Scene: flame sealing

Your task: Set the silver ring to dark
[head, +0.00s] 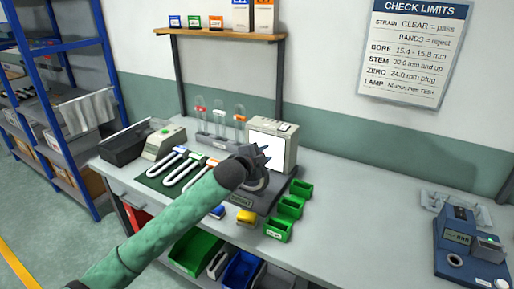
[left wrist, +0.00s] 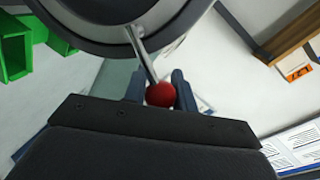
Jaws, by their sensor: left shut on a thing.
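My left gripper (head: 264,156) reaches in front of the box with the lit white screen (head: 284,147) on the bench. In the left wrist view my left gripper (left wrist: 160,92) has its two fingers on either side of a red ball knob (left wrist: 160,95), shut on it. The knob is on the end of a thin silver lever (left wrist: 142,52). In the head view my gripper and wrist hide much of the ring and the lever. My right gripper is not in view.
Three green bins (head: 291,206) stand right of the box. U-shaped glass tubes (head: 185,172) lie on a dark mat at left, and upright tubes (head: 219,120) stand in a rack behind. A blue gauge (head: 457,238) is at far right. The bench between is clear.

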